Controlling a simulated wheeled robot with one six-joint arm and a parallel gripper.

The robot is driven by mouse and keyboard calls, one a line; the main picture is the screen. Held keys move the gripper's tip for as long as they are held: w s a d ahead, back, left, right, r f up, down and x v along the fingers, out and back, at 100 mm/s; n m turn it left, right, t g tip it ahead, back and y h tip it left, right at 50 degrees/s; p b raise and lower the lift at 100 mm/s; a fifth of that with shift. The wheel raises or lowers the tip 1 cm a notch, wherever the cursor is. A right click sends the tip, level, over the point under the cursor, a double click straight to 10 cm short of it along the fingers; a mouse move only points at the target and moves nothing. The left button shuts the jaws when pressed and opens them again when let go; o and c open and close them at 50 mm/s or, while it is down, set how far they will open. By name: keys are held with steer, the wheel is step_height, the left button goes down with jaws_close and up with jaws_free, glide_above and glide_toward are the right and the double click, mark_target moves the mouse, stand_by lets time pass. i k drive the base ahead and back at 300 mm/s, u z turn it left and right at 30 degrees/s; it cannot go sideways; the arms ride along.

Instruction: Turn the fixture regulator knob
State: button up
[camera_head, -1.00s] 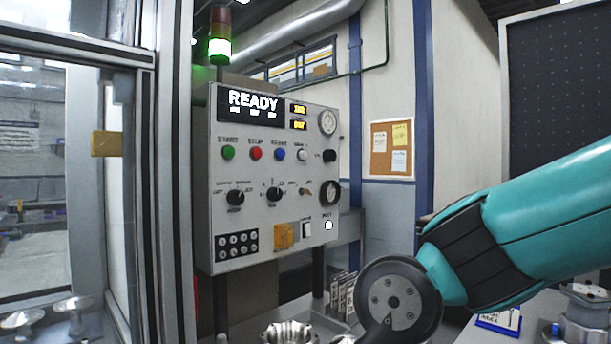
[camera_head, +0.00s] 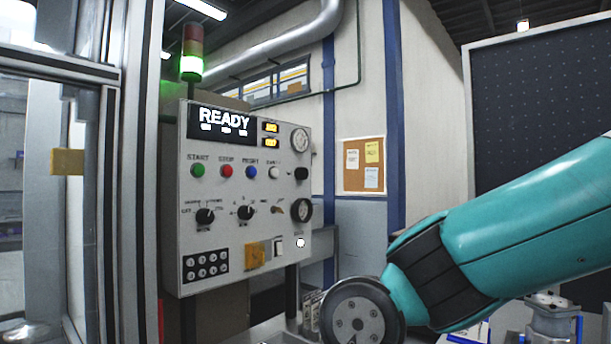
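A grey control panel (camera_head: 180,270) stands left of centre with a lit READY display (camera_head: 224,120). At its right side a black knob (camera_head: 301,174) sits between an upper round gauge (camera_head: 300,140) and a lower dark-rimmed gauge (camera_head: 302,210). It looks like the regulator knob, but its label is too small to read. Two black selector knobs, a left one (camera_head: 205,216) and a right one (camera_head: 245,213), sit lower on the panel. My teal arm reaches in from the right, and its dark round joint shows below and right of the panel. My gripper is out of view.
Green (camera_head: 198,170), red (camera_head: 226,171) and blue (camera_head: 251,172) buttons line the panel. A green-lit signal tower (camera_head: 191,68) stands above it. A framed glass enclosure (camera_head: 128,200) is close on the left. A dark perforated board (camera_head: 535,130) stands at right. Metal parts (camera_head: 552,315) sit lower right.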

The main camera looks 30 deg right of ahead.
mark_target(300, 173)
steer(key=z, duration=0.35)
steer(key=k, duration=0.5)
steer(key=z, duration=1.25)
steer(key=i, duration=0.8)
steer(key=u, duration=0.6)
steer(key=i, duration=0.8)
steer(key=u, duration=0.85)
